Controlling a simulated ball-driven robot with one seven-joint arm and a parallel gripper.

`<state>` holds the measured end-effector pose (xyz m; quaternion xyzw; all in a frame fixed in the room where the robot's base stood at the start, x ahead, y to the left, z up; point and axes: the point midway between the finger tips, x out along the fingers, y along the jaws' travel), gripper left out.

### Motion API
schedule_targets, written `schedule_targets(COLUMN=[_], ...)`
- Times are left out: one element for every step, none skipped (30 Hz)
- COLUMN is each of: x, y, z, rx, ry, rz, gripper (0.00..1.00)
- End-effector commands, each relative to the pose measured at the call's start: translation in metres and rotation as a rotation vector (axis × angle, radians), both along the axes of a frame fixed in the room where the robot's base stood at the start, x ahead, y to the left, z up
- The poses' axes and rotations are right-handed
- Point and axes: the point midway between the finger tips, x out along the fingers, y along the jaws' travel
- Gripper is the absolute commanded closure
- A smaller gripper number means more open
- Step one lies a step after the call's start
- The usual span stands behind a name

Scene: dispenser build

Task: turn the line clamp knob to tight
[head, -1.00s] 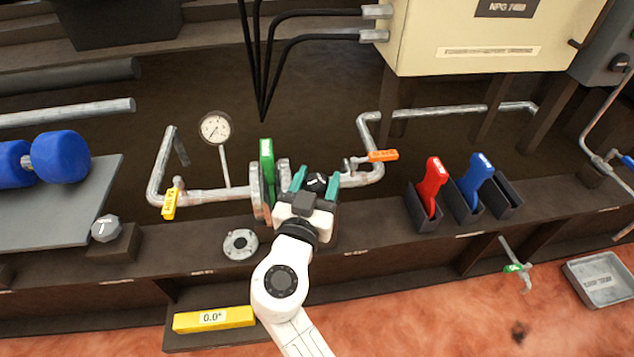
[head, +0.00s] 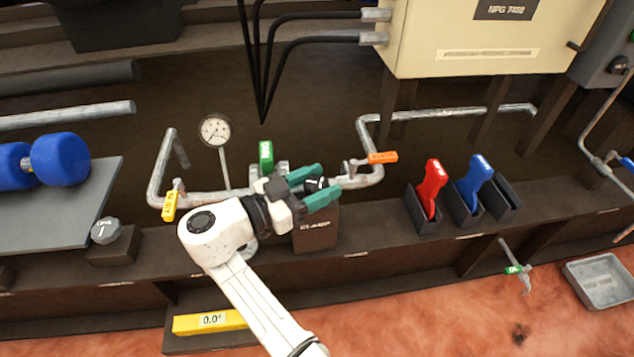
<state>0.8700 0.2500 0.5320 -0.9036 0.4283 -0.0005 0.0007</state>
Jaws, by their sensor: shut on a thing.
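The line clamp knob (head: 315,184) is small and black. It shows between the teal fingers of my gripper (head: 318,186), above a dark block (head: 316,235) whose front label seems to read CLAMP. My gripper reaches in from the left, tilted, and is shut on the knob. The fingers and wrist hide much of the knob, so its pointer and setting cannot be read. The galvanised pipe (head: 208,198) runs behind, and my gripper covers its middle joint.
A green tag (head: 266,155) stands just behind my gripper. A dial gauge (head: 214,130) and a yellow-tagged valve (head: 170,205) are to the left. An orange-tagged valve (head: 382,157) is close right. Red (head: 432,185) and blue (head: 474,180) handles stand in holders farther right.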

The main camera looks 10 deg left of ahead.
Motion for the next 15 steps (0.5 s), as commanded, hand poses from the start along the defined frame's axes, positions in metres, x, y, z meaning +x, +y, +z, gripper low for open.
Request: schedule_targets(x=[0.0001, 0.0, 0.0, -0.0001, -0.0002, -0.0005, -0.0005, -0.0007, -0.0008, -0.0009, -0.0009, -0.001, -0.001, -0.001, -0.001], y=[0.001, 0.0011, 0.0011, 0.0012, 0.0011, 0.001, 0.001, 0.0009, 0.0009, 0.0008, 0.0008, 0.0007, 0.0007, 0.0007, 0.0007], z=[-0.0025, -0.0024, -0.0022, -0.0022, -0.0023, -0.0025, -0.0026, -0.0027, -0.0028, -0.0029, -0.0029, -0.003, -0.003, -0.0031, -0.0031], rx=[-0.001, -0.001, 0.0, 0.0, 0.0, -0.001, -0.001, -0.002, -0.002, -0.002, -0.002, -0.002, -0.002, -0.001, -0.001], ry=[0.006, 0.006, 0.005, 0.005, 0.005, 0.004, 0.004, 0.005, 0.005, 0.005, 0.005, 0.005, 0.005, 0.006, 0.006], rz=[-0.007, -0.014, -0.02, -0.024, -0.027, -0.031, -0.033, -0.035, -0.036, -0.037, -0.037, -0.037, -0.037, -0.037, -0.037], gripper=[0.76, 0.76, 0.76, 0.76, 0.76, 0.76, 0.76, 0.76, 0.76, 0.76, 0.76, 0.76, 0.76, 0.76, 0.76])
